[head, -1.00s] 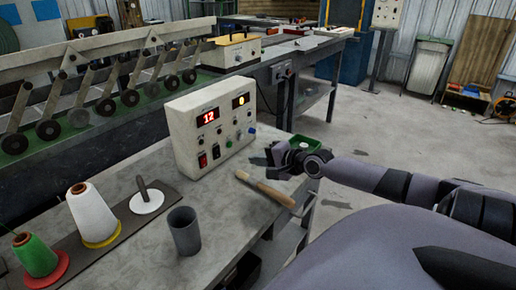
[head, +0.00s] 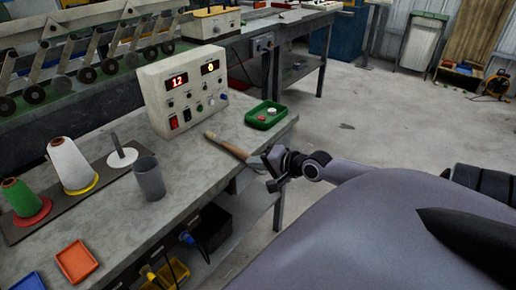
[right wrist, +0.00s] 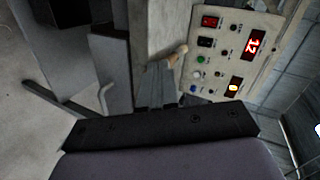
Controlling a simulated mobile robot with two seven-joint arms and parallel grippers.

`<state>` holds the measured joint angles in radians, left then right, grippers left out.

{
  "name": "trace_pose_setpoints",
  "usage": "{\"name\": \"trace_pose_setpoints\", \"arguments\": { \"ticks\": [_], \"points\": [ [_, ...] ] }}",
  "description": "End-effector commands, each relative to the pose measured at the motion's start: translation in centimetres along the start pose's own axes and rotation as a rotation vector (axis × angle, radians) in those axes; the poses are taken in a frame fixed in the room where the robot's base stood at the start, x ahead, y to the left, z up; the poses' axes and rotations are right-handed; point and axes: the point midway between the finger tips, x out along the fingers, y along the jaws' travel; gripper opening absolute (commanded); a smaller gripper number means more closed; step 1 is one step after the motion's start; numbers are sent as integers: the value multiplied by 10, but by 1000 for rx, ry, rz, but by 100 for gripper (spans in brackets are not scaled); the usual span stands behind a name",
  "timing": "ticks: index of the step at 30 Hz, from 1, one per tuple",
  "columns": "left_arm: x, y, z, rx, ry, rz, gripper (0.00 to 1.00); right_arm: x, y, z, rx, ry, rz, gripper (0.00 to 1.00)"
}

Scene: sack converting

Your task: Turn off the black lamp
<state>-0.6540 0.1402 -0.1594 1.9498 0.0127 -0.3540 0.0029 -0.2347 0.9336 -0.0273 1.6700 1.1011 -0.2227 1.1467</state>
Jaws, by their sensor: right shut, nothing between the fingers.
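I cannot make out a black lamp in either view. A white control box (head: 160,73) stands on the grey workbench, with a lit red display (head: 177,81) and a lit yellow display (head: 210,67). Its front carries a red rocker (head: 173,122), a black rocker (head: 187,114) and several small knobs. The box also shows, turned sideways, in the right wrist view (right wrist: 218,72). My right gripper (head: 272,168) is shut and empty at the bench's front edge, right of and below the box, apart from it. My left gripper is out of view.
A wooden-handled brush (head: 228,146) lies between the box and my right gripper. A green tray (head: 252,123) sits behind it. A grey cup (head: 149,180), thread cones (head: 72,163) and an orange tray (head: 76,262) are at left. The floor at right is mostly clear.

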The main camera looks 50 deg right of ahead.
Motion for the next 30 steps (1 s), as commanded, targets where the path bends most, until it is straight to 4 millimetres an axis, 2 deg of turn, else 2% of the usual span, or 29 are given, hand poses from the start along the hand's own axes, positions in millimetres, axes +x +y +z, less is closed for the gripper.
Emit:
{"name": "trace_pose_setpoints", "arguments": {
  "ticks": [1,6,9,12,15,18,21,30],
  "points": [
    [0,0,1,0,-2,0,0,0,26,34,-78,-35,28,0],
    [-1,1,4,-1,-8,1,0,-12,78,124,-424,-114,71,0],
    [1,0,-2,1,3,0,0,-25,101,179,-647,-159,82,0],
    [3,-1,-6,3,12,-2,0,-40,114,228,-870,-190,84,0],
    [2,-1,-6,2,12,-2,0,-54,119,264,-1062,-208,88,0],
    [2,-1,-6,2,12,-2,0,-64,120,287,-1211,-217,93,0],
    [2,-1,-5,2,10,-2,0,-70,119,300,-1309,-222,100,0],
    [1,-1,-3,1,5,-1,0,-74,118,308,-1378,-225,105,0]
  ]
}}
